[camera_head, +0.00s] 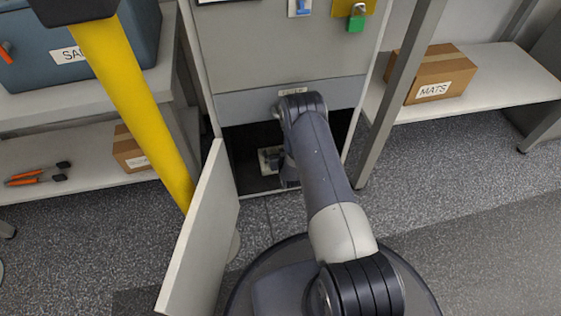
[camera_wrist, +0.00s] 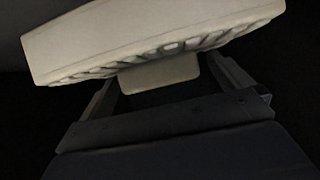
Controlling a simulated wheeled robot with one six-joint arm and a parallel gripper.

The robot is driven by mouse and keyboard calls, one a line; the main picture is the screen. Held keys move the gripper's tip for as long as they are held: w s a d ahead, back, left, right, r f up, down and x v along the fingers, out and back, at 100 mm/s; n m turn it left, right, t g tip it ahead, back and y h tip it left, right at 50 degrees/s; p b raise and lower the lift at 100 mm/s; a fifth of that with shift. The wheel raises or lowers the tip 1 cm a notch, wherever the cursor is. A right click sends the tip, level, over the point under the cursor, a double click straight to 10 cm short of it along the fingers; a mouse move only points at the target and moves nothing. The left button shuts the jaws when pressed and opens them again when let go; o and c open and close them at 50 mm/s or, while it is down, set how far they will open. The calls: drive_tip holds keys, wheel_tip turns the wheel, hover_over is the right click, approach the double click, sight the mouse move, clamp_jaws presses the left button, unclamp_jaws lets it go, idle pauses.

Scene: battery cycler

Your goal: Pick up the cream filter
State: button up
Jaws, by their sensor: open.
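The cream filter (camera_wrist: 150,35) fills the upper part of the wrist view. It is a wide, tilted slab with a pleated underside and a cream tab (camera_wrist: 160,74) at its near edge. My gripper (camera_wrist: 170,88) is open, with one finger on each side of the tab. Gaps show between the tab and both fingers. In the head view my arm reaches into the dark lower opening of the grey cabinet (camera_head: 290,60). A small pale shape (camera_head: 267,157) shows in that opening, partly hidden by my arm; I cannot tell whether it is the filter.
The cabinet's open door (camera_head: 203,235) stands left of my arm. A yellow post (camera_head: 130,105) rises farther left. Shelves on both sides hold a MATS box (camera_head: 437,75), another box (camera_head: 130,150) and orange-handled tools (camera_head: 38,175). The floor at right is clear.

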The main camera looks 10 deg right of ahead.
drive_tip(key=shift+w, duration=0.1)
drive_tip(key=c, duration=1.2)
